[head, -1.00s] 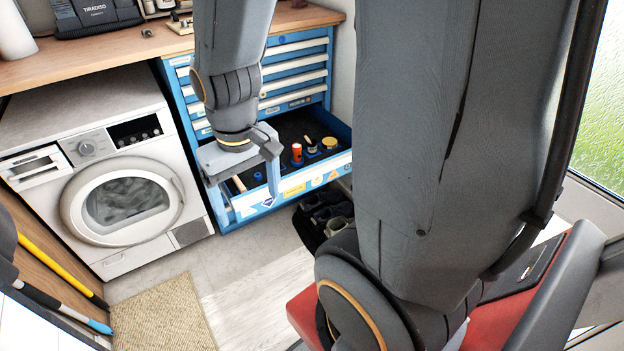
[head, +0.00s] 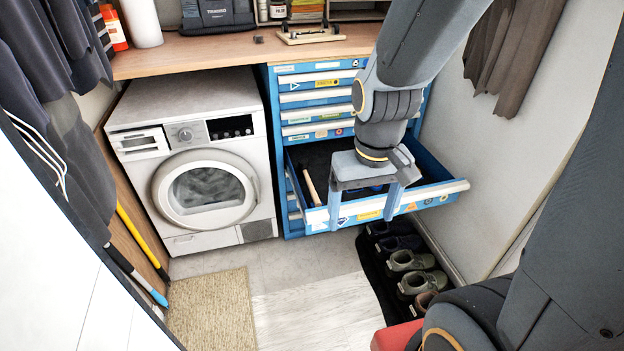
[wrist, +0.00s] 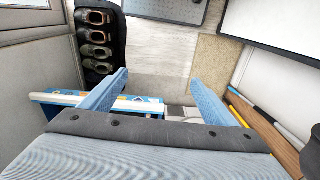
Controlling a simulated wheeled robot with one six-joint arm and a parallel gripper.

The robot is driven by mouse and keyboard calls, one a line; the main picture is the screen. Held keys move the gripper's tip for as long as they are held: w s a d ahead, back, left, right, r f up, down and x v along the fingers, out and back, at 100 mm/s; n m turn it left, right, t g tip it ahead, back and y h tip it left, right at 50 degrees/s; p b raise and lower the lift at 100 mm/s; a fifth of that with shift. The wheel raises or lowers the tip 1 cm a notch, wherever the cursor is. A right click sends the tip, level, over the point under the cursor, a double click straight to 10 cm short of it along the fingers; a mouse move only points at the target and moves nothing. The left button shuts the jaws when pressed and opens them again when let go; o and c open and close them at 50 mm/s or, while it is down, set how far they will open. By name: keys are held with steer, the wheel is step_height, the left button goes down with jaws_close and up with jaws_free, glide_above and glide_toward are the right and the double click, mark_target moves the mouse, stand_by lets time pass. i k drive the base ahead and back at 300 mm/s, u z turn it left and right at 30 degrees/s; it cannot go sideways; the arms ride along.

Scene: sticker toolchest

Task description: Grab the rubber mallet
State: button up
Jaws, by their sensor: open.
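A pale wooden handle (head: 311,187), which looks like the rubber mallet's, lies in the left part of the open blue drawer (head: 440,190) in the head view. I cannot make out the mallet's head. My gripper (head: 364,207) is open and empty, fingers pointing down, to the right of the handle and in front of the drawer's front panel in the picture. In the wrist view my open gripper (wrist: 160,77) has nothing between its fingers, and the drawer's stickered front (wrist: 70,97) shows partly behind the left finger. The mallet is not visible there.
The blue tool chest (head: 300,105) stands under a wooden worktop (head: 200,55), right of a washing machine (head: 200,170). A beige rug (head: 210,310) and clear floor lie in front.

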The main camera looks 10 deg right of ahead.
mark_target(303, 162)
steer(key=u, duration=0.1)
steer(key=k, duration=0.35)
steer(key=z, duration=0.2)
steer(key=i, duration=1.7)
steer(key=u, duration=0.2)
